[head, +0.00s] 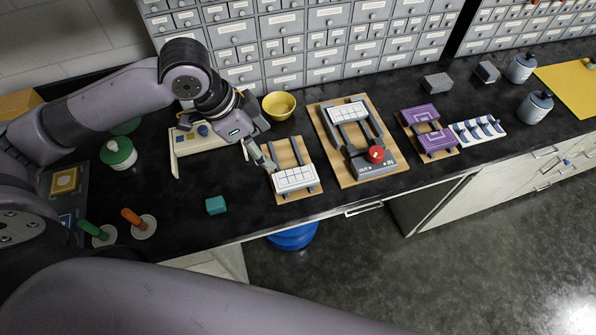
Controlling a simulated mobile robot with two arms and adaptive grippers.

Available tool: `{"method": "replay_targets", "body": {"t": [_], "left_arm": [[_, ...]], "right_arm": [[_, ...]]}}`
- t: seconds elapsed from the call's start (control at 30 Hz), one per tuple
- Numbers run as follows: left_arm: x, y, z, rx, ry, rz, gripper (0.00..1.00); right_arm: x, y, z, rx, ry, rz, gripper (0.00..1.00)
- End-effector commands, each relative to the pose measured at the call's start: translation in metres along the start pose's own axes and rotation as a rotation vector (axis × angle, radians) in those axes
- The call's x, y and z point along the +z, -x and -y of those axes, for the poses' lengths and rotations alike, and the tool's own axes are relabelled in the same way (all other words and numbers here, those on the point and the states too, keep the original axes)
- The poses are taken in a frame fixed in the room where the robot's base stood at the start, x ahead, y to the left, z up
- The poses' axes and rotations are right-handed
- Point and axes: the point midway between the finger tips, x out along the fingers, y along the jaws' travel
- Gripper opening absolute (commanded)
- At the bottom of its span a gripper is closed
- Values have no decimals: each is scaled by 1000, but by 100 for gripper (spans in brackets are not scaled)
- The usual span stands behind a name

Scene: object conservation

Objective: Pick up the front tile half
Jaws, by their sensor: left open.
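A white tile half (295,179) with a grid of marks lies at the front end of a small wooden board (283,146) with dark rails. My left gripper (262,152) is open and empty, at the left edge of this board, behind and left of the white tile half. Whether a finger touches the board, I cannot tell. A similar white piece (347,112) sits at the back of a larger wooden board (328,145) that carries a grey block with a red knob (376,154). My right gripper is out of view.
A yellow bowl (279,105) stands behind the small board. A board with two purple pieces (418,113) and a blue-and-white rack (478,130) are at right. A teal block (216,205) lies front left. Drawer cabinets (300,45) line the back. Dark counter is clear around the teal block.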

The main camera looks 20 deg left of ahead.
Motion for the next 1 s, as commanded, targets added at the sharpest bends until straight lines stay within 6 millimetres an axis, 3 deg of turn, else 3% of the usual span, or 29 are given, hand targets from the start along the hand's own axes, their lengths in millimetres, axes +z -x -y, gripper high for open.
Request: {"method": "replay_targets", "body": {"t": [0.43,0.77,1.0], "left_arm": [[0,-92,-2,5,2,1,69],[1,-120,0,1,1,1,69],[5,-152,2,2,1,0,69]], "right_arm": [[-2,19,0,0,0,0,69],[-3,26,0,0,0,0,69],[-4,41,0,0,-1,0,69]]}}
